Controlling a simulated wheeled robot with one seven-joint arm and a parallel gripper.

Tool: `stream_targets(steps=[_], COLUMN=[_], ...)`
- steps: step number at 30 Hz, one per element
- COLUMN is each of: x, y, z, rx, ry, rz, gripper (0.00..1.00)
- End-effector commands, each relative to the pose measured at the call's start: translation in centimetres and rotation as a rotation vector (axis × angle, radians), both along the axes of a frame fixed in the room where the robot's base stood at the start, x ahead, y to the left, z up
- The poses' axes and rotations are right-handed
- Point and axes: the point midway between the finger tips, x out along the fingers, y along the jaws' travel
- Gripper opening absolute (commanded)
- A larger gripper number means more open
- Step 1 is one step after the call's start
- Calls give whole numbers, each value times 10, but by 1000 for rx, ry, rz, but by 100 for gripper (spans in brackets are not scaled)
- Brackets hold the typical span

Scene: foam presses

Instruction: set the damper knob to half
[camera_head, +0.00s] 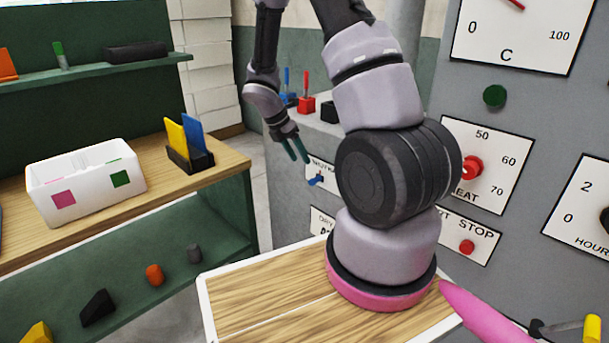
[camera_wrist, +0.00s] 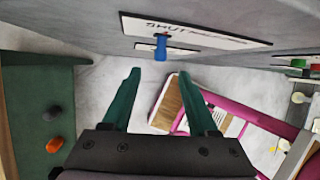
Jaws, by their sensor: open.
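A small blue knob (camera_wrist: 160,46) sticks out from the grey press panel, below a white plate reading SHUT; the rest of its lettering is too blurred to read. The head view also shows a blue knob (camera_head: 316,180) low on the grey panel, beside my arm. I cannot read its setting clearly. My gripper (camera_head: 298,150) hangs just left of and above the knob in the head view. In the wrist view my gripper (camera_wrist: 160,78) has two green fingers spread apart with nothing between them. The knob appears ahead of the gap, apart from both fingers.
A red HEAT dial (camera_head: 468,168) and red STOP button (camera_head: 467,247) are on the panel right of my arm. Red and blue levers (camera_head: 306,102) stand on a ledge behind my gripper. A bench with a white bin (camera_head: 85,200) is at left.

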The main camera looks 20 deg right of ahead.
Motion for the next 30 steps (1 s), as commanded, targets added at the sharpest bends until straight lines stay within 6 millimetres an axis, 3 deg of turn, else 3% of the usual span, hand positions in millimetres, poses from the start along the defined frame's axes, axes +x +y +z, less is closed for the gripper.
stream_targets(steps=[13, 18, 27, 28, 30], x=[-4, -4, -4, -4, -4], y=[-33, -39, -40, -40, -40], z=[-72, -83, -85, -85, -85], rx=[0, 0, 1, 1, 1], ry=[2, -1, -3, -3, -3], rz=[-3, -4, -4, -4, -4], gripper=[60, 60, 60, 52, 25])
